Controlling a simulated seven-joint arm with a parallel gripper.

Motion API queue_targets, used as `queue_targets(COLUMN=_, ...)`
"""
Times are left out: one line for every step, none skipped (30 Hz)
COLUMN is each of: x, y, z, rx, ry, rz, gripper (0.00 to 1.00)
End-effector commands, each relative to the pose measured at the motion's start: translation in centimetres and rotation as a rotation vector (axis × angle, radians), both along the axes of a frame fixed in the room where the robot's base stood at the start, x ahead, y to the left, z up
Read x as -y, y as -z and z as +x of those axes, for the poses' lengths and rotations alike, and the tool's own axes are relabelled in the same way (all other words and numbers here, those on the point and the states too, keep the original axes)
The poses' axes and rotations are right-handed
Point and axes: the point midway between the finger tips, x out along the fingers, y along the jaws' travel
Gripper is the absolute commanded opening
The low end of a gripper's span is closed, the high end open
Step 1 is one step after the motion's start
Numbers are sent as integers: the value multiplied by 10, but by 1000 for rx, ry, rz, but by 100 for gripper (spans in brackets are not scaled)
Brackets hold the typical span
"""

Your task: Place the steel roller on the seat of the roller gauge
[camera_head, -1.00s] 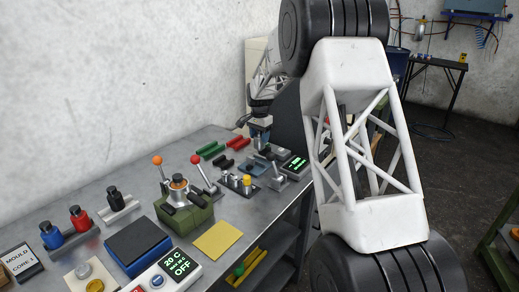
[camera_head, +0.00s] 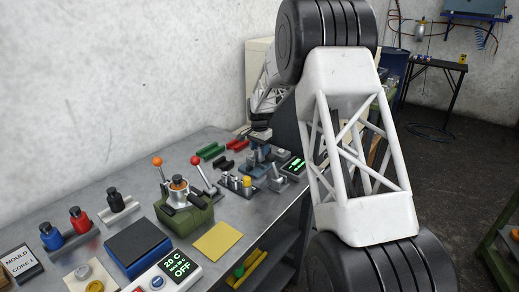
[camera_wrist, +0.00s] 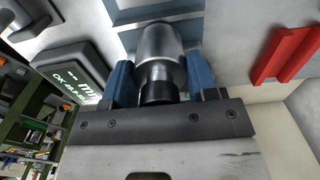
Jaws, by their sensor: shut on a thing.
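The steel roller (camera_wrist: 160,45), a bright cylinder with a dark narrower end, is between the blue fingers of my gripper (camera_wrist: 160,80) in the wrist view. My gripper is shut on it. A blue base (camera_wrist: 127,14), apparently the roller gauge, lies just behind the roller. The roller overlaps it in the picture, and I cannot tell whether they touch. The seat is hidden.
A display box (camera_wrist: 75,72) with green text stands left of the gripper, and a red block (camera_wrist: 286,54) lies right. In the head view a green lever fixture (camera_head: 184,212), a yellow sheet (camera_head: 217,241) and a small pegged stand (camera_head: 238,184) occupy the bench (camera_head: 150,190).

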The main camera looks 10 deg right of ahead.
Motion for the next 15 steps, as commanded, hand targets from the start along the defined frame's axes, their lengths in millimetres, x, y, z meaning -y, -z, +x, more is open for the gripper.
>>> queue_targets(x=0, y=0, z=0, rx=2, ry=0, rz=1, gripper=12)
queue_targets(x=0, y=1, z=1, rx=3, ry=0, rz=0, gripper=12)
queue_targets(x=0, y=1, z=1, rx=3, ry=0, rz=0, gripper=12)
queue_targets(x=0, y=1, z=1, rx=3, ry=0, rz=0, gripper=12)
queue_targets(x=0, y=1, z=1, rx=3, ry=0, rz=0, gripper=12)
queue_targets(x=0, y=1, z=1, rx=3, ry=0, rz=0, gripper=12)
queue_targets(x=0, y=1, z=1, rx=3, ry=0, rz=0, gripper=12)
queue_targets(x=0, y=1, z=1, rx=3, ry=0, rz=0, gripper=12)
queue_targets(x=0, y=1, z=0, rx=3, ry=0, rz=0, gripper=12)
queue_targets(x=0, y=1, z=1, rx=3, ry=0, rz=0, gripper=12)
queue_targets(x=0, y=1, z=0, rx=3, ry=0, rz=0, gripper=12)
queue_targets(x=0, y=2, z=1, rx=3, ry=0, rz=0, gripper=12)
queue_targets(x=0, y=3, z=0, rx=3, ry=0, rz=0, gripper=12)
queue_targets(x=0, y=3, z=0, rx=2, ry=0, rz=1, gripper=12)
queue_targets(x=0, y=5, z=0, rx=1, ry=0, rz=0, gripper=54)
